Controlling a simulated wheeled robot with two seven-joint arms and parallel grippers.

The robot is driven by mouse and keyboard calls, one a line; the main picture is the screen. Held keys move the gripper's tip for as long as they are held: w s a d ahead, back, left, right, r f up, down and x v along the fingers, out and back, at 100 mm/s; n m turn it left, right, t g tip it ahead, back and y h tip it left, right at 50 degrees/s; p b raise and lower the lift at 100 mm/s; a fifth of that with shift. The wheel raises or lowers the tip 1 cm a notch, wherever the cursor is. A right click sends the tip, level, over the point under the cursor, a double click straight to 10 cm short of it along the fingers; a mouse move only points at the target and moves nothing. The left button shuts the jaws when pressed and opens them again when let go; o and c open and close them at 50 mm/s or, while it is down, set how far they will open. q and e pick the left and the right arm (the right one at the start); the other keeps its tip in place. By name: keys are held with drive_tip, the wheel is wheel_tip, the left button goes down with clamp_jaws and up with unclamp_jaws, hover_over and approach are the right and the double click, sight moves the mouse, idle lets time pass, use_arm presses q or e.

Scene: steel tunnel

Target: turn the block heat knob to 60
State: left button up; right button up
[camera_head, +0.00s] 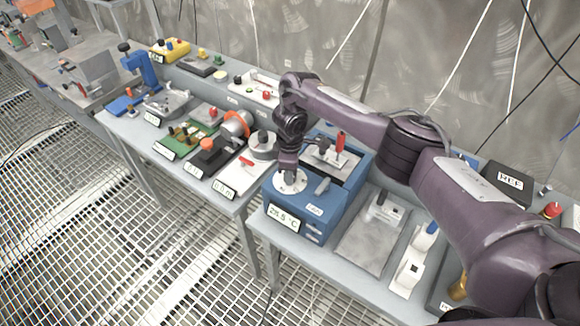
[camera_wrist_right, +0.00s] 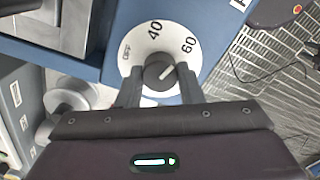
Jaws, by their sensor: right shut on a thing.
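The blue block heater (camera_head: 345,205) stands on the bench with a temperature display (camera_head: 284,218) on its front. Its round white dial (camera_head: 277,186) is at the front left of the top, partly hidden by my right gripper (camera_head: 290,175). In the right wrist view the dial (camera_wrist_right: 134,62) shows OFF, 40 and 60. The dark block heat knob (camera_wrist_right: 155,68) sits at its centre. Its white pointer line slants up and right, roughly toward 60. My right gripper (camera_wrist_right: 160,85) is shut on the knob, one finger at each side. My left gripper is not in view.
A red-handled part (camera_head: 340,142) stands on the heater's top, behind the gripper. A grey plate (camera_head: 365,245) and a white switch panel (camera_head: 408,262) lie to the right. Several small devices crowd the bench to the left, including a white one with a red lever (camera_head: 243,176).

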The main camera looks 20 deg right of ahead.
drive_tip(key=shift+r+m+p, duration=0.1)
drive_tip(key=shift+m+p, duration=0.5)
drive_tip(key=shift+m, duration=0.6)
drive_tip(key=o, duration=1)
drive_tip(key=shift+c, duration=0.2)
wheel_tip(320, 180, up, 3)
drive_tip(key=shift+w+f, duration=0.1)
drive_tip(key=shift+f, duration=0.1)
wheel_tip(320, 180, up, 4)
drive_tip(key=p, duration=0.2)
drive_tip(key=shift+d+f+p, duration=0.1)
drive_tip(key=shift+f+p, duration=0.1)
drive_tip(key=shift+p, duration=0.1)
drive_tip(key=shift+r, duration=0.8)
drive_tip(key=shift+f, duration=0.1)
